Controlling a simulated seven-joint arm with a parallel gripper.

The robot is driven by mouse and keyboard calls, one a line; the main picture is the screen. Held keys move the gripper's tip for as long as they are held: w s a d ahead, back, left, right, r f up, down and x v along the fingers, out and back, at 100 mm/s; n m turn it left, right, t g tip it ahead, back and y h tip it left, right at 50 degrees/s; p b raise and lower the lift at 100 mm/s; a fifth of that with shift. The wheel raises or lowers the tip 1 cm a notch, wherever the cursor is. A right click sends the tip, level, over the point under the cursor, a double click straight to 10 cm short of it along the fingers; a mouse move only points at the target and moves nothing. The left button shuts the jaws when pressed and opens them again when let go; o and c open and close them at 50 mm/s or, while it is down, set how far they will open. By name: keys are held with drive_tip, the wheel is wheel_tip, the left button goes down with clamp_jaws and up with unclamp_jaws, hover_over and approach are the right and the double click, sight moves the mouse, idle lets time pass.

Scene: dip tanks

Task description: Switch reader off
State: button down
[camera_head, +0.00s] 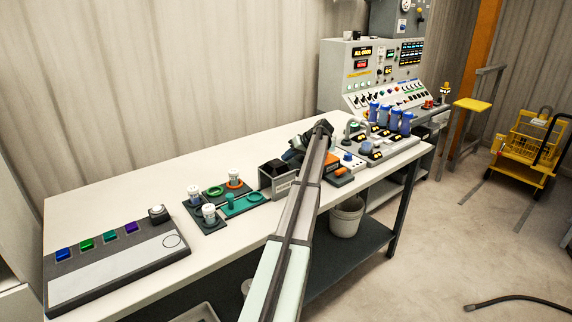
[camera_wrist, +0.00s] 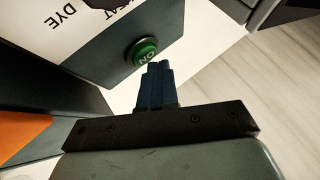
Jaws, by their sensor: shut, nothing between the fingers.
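A round green button (camera_wrist: 145,50) marked ON sits on a dark grey face in the wrist view. The adjoining white surface (camera_wrist: 165,12) carries upside-down lettering that includes DYE. My gripper (camera_wrist: 154,68) is shut and empty, its blue fingertips just below the button in the picture. I cannot tell whether they touch it. The button does not show there, and no label clearly names the reader.
A dark tray with white-capped jars (camera_head: 208,212) lies left of the box. A panel with coloured squares (camera_head: 120,262) is at the table's left end. Blue bottles (camera_head: 390,116) stand at the right, before a grey control console (camera_head: 372,70). The table's back left is clear.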

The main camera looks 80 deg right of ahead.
sight(288, 163)
drive_tip(key=shift+r, duration=3.05)
